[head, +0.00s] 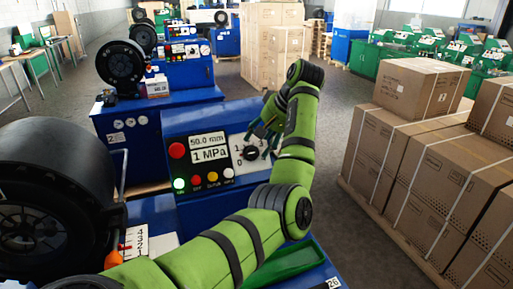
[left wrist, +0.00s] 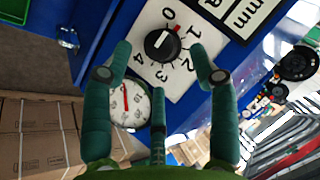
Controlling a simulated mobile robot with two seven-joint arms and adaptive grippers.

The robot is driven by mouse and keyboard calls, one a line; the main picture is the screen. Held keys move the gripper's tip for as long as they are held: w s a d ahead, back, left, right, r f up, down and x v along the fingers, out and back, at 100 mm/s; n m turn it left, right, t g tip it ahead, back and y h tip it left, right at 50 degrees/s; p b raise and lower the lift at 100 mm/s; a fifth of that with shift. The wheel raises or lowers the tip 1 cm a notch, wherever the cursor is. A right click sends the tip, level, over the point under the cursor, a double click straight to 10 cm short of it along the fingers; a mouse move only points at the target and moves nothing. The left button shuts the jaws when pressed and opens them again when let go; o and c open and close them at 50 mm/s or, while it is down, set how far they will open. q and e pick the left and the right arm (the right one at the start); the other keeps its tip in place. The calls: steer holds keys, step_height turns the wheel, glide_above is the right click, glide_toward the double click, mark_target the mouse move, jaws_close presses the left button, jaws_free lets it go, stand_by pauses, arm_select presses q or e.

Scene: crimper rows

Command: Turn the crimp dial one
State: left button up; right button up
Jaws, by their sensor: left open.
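The crimp dial is a round black knob (left wrist: 162,45) on a white plate numbered 0 to 4. In the head view the dial (head: 251,154) is on the right of the blue console's panel. My left gripper (left wrist: 161,50) is open, with green fingers on either side of the knob in the picture and a third finger below. It holds nothing. I cannot tell whether a finger touches the knob. In the head view the left gripper (head: 268,128) is above and right of the dial.
The console shows displays reading 50.0 mm and 1 MPa (head: 208,149), a red button (head: 177,150) and a row of small buttons. A gauge with a red needle (left wrist: 128,104) is near the dial. Stacked cartons (head: 430,150) stand to the right, and a large black crimper head (head: 50,200) to the left.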

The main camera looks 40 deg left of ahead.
arm_select(q)
steer(key=v, duration=0.7)
steer(key=shift+d+r, duration=0.15)
steer(key=shift+r, duration=0.1)
